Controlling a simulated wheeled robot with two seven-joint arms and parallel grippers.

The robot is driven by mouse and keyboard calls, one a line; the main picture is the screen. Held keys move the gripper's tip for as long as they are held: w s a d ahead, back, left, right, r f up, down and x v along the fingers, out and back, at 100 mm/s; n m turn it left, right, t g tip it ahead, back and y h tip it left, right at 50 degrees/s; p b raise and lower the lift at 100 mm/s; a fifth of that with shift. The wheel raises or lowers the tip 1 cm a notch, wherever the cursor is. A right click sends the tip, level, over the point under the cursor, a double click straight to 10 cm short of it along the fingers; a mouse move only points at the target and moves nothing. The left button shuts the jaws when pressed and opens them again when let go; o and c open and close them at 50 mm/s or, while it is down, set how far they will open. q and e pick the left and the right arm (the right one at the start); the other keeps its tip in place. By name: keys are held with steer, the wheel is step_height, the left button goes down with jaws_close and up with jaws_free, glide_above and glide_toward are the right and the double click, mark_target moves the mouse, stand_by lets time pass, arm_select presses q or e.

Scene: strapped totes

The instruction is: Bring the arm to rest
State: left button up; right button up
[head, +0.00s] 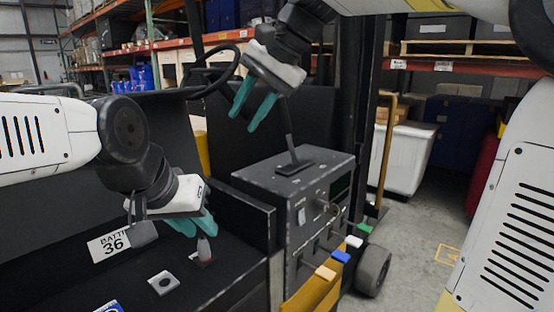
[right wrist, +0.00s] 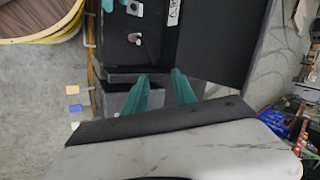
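My right gripper (head: 244,121) hangs in the air left of the upright lever (head: 289,128) on the dark control box. Its two teal fingers are apart with nothing between them, and they show in the right wrist view (right wrist: 160,78) too. My left gripper (head: 207,224) is low at the left, pointing down over the black panel. Its teal fingers are just above a small grey plug with a red base (head: 204,249). I cannot tell whether they touch it, and the wrist partly hides them.
The control box (head: 262,180) carries a key switch and knobs. Coloured-tipped levers (head: 340,256) stand in front of it. A steering wheel (head: 213,72) is behind. A label reading 36 (head: 109,245) lies on the black panel. Shelving and a white bin (head: 405,157) are further back.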

steer(key=s+d+f+n+t+h, duration=0.1)
steer(key=s+d+f+n+h, duration=0.1)
steer(key=s+d+f, duration=0.4)
steer(key=s+d+f+n+t+h, duration=0.2)
steer(key=s+d+f, duration=0.4)
steer(key=d+f, duration=0.6)
steer(key=shift+s+d+t, duration=0.3)
steer(key=shift+s+d, duration=0.05)
steer(key=shift+d, duration=0.7)
